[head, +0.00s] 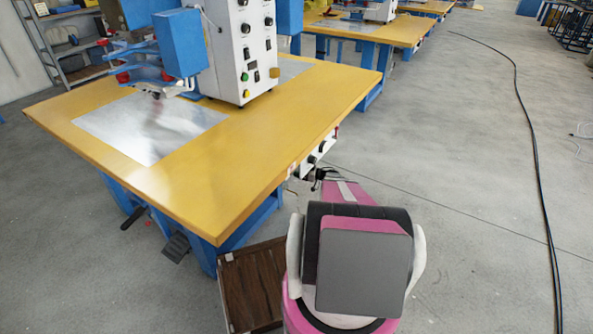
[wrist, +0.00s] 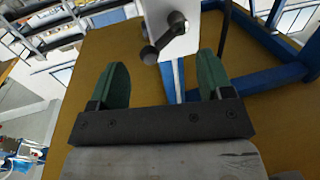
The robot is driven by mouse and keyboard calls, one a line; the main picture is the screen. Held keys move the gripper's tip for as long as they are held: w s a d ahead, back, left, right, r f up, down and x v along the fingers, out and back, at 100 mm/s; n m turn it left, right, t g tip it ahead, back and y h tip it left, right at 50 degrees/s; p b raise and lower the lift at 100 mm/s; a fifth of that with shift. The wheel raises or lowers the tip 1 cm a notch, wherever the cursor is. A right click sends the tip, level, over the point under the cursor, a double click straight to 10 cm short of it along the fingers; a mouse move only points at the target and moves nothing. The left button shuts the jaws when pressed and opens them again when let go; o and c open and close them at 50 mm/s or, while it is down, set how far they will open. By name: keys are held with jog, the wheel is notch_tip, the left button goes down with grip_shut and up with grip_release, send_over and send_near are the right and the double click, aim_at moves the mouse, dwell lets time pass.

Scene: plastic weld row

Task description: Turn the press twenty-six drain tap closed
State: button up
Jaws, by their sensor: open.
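In the wrist view, a dark grey tap (wrist: 165,37) with a rounded knob at each end of its slanted lever sits on a white panel (wrist: 194,36). My gripper (wrist: 164,66) has two green fingers standing wide apart with nothing between them. The tap lies beyond the fingertips, roughly centred between them, and appears apart from them. In the head view, a small white panel with dark knobs (head: 317,157) is mounted under the yellow table's near right edge. My arm hides most of my gripper there. I cannot read any label on the tap.
The yellow table (head: 250,150) carries a white control box (head: 238,50) and a blue press head (head: 180,42). Pedals (head: 176,247) and a brown slatted platform (head: 255,285) are below. A black cable (head: 530,130) crosses the otherwise open floor at right.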

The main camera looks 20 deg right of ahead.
jog(key=shift+x, duration=1.05)
jog(key=c, duration=1)
jog(key=shift+f, duration=0.15)
